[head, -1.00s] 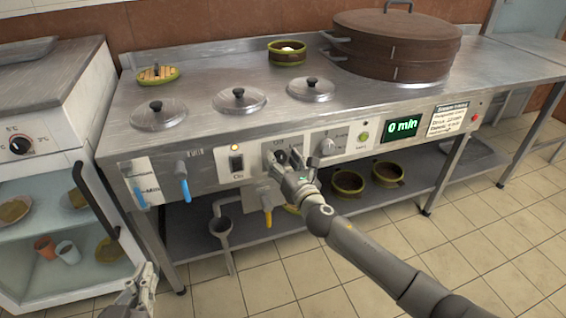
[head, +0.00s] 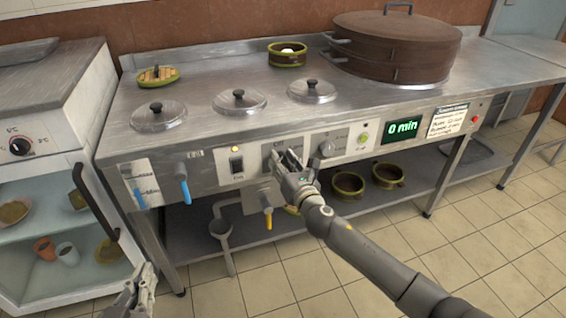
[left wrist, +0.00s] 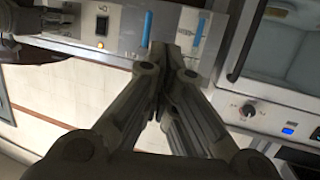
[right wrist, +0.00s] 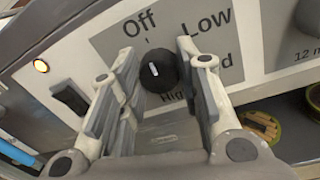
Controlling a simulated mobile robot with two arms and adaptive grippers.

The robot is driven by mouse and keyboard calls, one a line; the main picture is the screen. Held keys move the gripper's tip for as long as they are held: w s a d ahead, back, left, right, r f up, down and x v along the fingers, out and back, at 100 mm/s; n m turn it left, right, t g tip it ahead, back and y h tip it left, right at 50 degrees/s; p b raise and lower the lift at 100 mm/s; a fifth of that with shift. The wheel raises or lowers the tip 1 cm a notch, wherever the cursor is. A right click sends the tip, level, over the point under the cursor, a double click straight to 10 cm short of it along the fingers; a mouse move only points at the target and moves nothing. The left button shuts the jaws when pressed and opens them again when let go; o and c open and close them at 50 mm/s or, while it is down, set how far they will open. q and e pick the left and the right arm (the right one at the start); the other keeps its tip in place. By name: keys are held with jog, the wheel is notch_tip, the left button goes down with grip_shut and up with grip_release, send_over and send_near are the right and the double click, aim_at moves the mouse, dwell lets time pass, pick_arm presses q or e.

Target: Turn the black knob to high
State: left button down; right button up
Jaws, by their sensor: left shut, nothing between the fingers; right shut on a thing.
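The black knob (right wrist: 157,70) sits on a grey dial plate (right wrist: 112,42) in the right wrist view. Off and Low are readable above it, High is partly covered below it, and another label is mostly hidden by a finger. The knob's white mark points roughly up toward Off. My right gripper (right wrist: 157,76) has one finger on each side of the knob and is shut on it. In the head view my right gripper (head: 288,160) hides the knob at the counter's front panel. My left gripper (head: 148,270) is shut and empty, low at the left; its fingers (left wrist: 170,60) meet in the left wrist view.
A lit switch (head: 236,163) is left of the dial plate, and a grey knob (head: 327,148) is right of it. Blue tap handles (head: 182,184) and a yellow one (head: 268,218) stick out nearby. A glass-fronted cabinet (head: 60,205) stands at the left.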

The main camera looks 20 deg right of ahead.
jog(key=m, duration=0.5)
jog(key=shift+f+m+b, duration=0.15)
jog(key=shift+m+b, duration=0.15)
jog(key=m, duration=0.3)
jog(key=shift+m, duration=0.3)
jog(key=m, duration=0.3)
jog(key=shift+t+h, duration=0.3)
jog(key=m, duration=0.2)
jog(key=shift+m, duration=1.4)
pick_arm(q)
jog(key=s+a+f+g+y+p, duration=0.2)
jog(key=s+a+f+g+p, duration=0.15)
jog(key=s+f+g, duration=0.35)
jog(key=s+a+f+g+y+p, duration=0.1)
jog(key=s+a+f+g+p, duration=0.3)
jog(key=s, duration=0.5)
notch_tip(320, 180, down, 12)
jog(key=w+d+g+p, duration=0.1)
jog(key=d+p, duration=0.1)
jog(key=p, duration=0.1)
jog(key=shift+r+n, duration=0.25)
jog(key=shift+n, duration=0.05)
pick_arm(e)
jog(key=m, duration=1)
jog(key=m+h, duration=0.1)
jog(key=m, duration=0.9)
jog(key=shift+s+a+f, duration=0.1)
jog(key=shift+a+f, duration=0.05)
jog(key=shift+a, duration=0.05)
